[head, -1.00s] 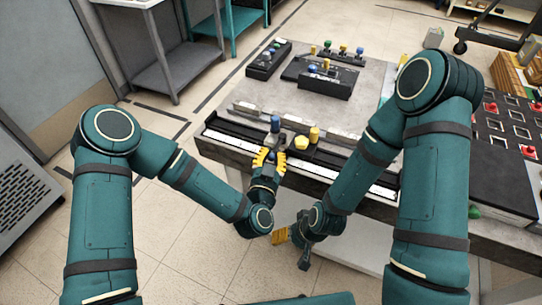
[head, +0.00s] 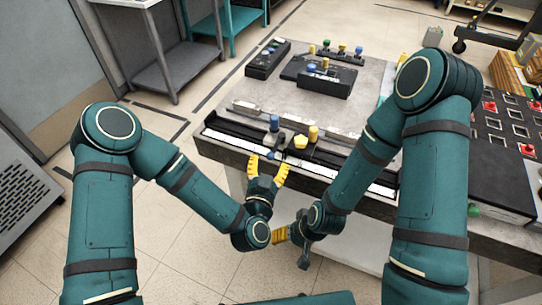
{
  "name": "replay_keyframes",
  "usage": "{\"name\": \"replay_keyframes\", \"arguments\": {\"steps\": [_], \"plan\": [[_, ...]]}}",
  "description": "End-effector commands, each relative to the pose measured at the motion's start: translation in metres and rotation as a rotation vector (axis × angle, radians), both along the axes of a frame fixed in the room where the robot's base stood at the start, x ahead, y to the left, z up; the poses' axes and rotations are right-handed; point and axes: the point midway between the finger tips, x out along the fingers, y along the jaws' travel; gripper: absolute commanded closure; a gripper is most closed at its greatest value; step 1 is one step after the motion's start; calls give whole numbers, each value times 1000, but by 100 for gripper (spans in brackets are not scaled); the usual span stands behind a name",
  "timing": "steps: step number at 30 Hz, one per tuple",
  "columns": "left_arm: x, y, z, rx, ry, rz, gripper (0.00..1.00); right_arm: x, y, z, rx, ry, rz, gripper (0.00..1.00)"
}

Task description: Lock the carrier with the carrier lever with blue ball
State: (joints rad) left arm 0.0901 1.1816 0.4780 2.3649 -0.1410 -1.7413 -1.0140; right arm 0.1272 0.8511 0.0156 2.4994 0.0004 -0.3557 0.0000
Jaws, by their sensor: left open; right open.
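The lever with the blue ball (head: 274,121) stands on the long rail fixture (head: 225,128) at the table's near edge. It is beside a yellow hexagonal knob (head: 300,143) and a yellow cylinder (head: 313,132). These seem to sit on the carrier, whose dark body is too small to make out clearly. My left gripper (head: 268,166) is open and empty, with yellow fingertips pointing at the rail, just on the near side of the blue-ball lever and apart from the ball. My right gripper (head: 285,236) is open, low in front of the table, its fingers partly hidden.
Black blocks with coloured knobs (head: 326,80) stand at the back of the table (head: 240,95). A dark panel with red buttons (head: 500,160) lies at the right. My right forearm passes over the rail's right part.

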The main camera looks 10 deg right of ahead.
Motion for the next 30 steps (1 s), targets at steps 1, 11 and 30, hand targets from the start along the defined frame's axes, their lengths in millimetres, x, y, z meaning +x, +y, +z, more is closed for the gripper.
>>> {"name": "replay_keyframes", "arguments": {"steps": [1,11,30], "plan": [[-9,2,0,1,2,-5,46,0,0,0,0,0,0,31],[-39,13,0,-2,0,-2,46,0,0,0,0,0,0,31],[-38,15,-9,-4,47,-25,46,0,0,0,0,0,0,31]]}}
